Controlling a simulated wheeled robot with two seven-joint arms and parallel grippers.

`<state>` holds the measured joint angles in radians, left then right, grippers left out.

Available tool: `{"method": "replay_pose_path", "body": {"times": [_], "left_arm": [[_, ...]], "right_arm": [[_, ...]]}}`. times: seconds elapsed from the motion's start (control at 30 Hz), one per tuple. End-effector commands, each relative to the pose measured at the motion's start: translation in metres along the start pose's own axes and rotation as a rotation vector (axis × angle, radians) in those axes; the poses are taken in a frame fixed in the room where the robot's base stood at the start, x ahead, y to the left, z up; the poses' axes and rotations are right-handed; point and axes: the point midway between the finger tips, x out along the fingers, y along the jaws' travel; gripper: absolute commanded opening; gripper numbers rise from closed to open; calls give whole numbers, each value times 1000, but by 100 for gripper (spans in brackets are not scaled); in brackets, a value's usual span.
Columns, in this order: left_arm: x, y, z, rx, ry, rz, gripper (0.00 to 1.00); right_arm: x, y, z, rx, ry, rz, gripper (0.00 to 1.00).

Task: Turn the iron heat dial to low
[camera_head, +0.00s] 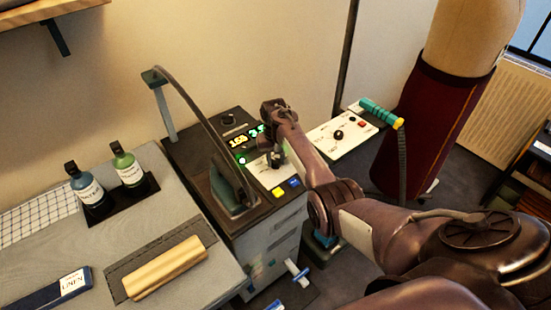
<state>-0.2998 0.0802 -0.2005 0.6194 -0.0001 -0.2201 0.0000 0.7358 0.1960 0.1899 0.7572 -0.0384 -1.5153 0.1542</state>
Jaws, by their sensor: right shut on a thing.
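The iron (230,187) stands on a dark ironing station (210,155) with a lit display (240,142) on top. A pale control plate (262,172) lies to the right of the iron. My right arm reaches in from the right, and my right gripper (276,160) is down at this plate. It is shut on what appears to be the heat dial, which the fingers mostly hide. I cannot read the dial's setting. The display shows yellow and green digits, partly covered by my arm. My left gripper is not in view.
A black knob (228,119) sits behind the display; yellow (278,191) and blue (293,182) buttons are in front. The iron's cord arches close by on the left. A white panel (345,133) and teal-handled tool (379,112) stand to the right, bottles (128,170) on the left table.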

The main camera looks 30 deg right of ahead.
Motion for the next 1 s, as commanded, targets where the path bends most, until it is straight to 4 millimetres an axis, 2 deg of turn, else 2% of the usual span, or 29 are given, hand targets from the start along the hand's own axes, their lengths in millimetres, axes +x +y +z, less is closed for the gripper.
{"method": "replay_pose_path", "body": {"times": [0.37,1.0], "left_arm": [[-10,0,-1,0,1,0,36],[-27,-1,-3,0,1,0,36]], "right_arm": [[-1,0,0,-156,2,1,6],[-1,1,0,-750,10,1,6]]}}
